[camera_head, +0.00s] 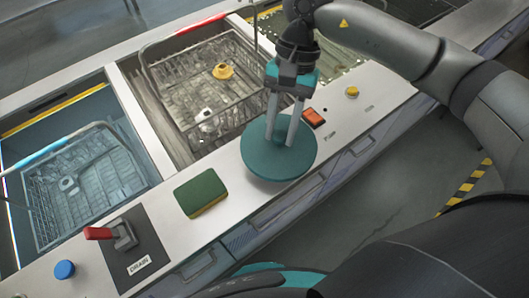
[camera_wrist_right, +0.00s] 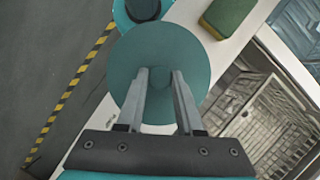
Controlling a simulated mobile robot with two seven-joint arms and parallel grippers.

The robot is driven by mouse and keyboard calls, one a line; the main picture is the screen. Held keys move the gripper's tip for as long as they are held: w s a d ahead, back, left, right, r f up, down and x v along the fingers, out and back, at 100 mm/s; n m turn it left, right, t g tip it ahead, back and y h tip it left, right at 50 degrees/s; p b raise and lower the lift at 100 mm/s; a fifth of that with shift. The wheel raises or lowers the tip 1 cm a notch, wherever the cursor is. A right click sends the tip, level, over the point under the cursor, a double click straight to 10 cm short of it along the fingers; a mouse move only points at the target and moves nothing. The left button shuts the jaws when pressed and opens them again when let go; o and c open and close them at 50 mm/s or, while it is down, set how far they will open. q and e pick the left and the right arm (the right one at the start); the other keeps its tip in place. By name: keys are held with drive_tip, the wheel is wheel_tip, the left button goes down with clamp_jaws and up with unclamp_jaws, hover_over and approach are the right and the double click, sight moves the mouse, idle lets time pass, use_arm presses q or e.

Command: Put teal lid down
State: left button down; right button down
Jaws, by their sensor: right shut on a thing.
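The teal lid (camera_head: 265,162) is a flat round disc with a small knob in its middle. It lies level over the white front ledge, right of the sponge, and reaches to the ledge's front edge. My right gripper (camera_head: 281,143) points down from above, its two fingers shut on the lid's knob. In the right wrist view the lid (camera_wrist_right: 135,55) fills the space beyond the fingers (camera_wrist_right: 158,73). I cannot tell whether the lid touches the ledge or hangs just above it. My left gripper is not in view.
A green and yellow sponge (camera_head: 201,193) lies left of the lid. An orange switch (camera_head: 314,117) and yellow button (camera_head: 352,92) sit right of it. Behind are tanks with wire baskets, one holding a yellow part (camera_head: 223,71). A red-handled drain lever (camera_head: 120,236) and blue knob (camera_head: 65,269) are at left.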

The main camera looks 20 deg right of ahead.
wheel_tip(320, 180, up, 12)
drive_tip(key=w+a+f+m+t+y+b, duration=0.15)
drive_tip(key=m+t, duration=0.35)
drive_tip(key=m, duration=0.9)
drive_tip(key=m+b, duration=0.2)
drive_tip(key=b, duration=0.1)
approach(268, 145)
drive_tip(key=x, duration=0.2)
drive_tip(key=w+x, duration=0.1)
drive_tip(key=x, duration=0.5)
drive_tip(key=shift+w, duration=0.25)
wheel_tip(268, 145, down, 4)
drive_tip(key=shift+a+f+b, duration=0.1)
drive_tip(key=shift+f+b, duration=0.15)
drive_tip(key=shift+b, duration=0.3)
drive_tip(key=shift+f, duration=0.4)
drive_tip(key=shift+w+t, duration=0.1)
drive_tip(key=shift+t, duration=0.2)
drive_tip(key=c, duration=0.5)
unclamp_jaws()
drive_tip(key=shift+c, duration=0.2)
